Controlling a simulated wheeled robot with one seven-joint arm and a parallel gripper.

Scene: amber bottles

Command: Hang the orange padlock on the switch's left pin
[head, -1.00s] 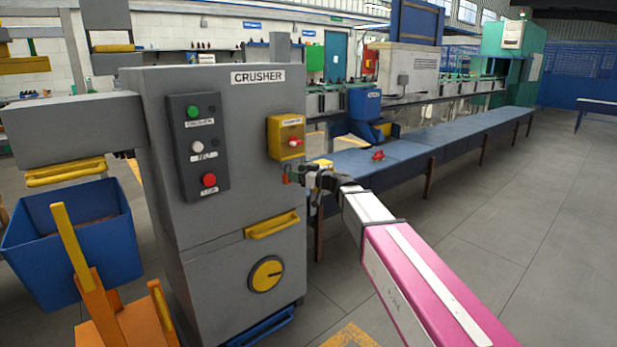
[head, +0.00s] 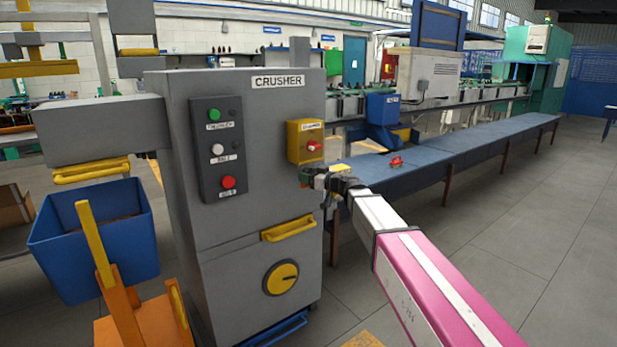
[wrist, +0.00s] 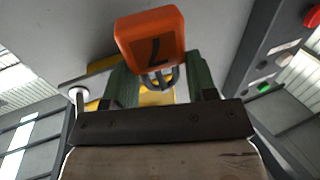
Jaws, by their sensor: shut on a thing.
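The orange padlock (wrist: 150,40), marked with a dark 7, is in my gripper (wrist: 160,85). Its grey shackle shows between the green fingers in the wrist view. In the head view my gripper (head: 312,178) is just below the yellow switch box (head: 293,142) with its red knob (head: 314,146), on the crusher's front. The padlock is too small there to make out clearly. In the wrist view part of the yellow switch (wrist: 155,97) shows behind the fingers. A pale round-ended peg (wrist: 78,93) stands at the left, apart from the padlock. I cannot tell which pin it is.
The grey crusher (head: 255,110) has a button panel (head: 218,150) left of the switch and a yellow handle (head: 287,229) below. A blue bench (head: 450,146) with a red object (head: 396,162) runs to the right. Open floor lies at the right.

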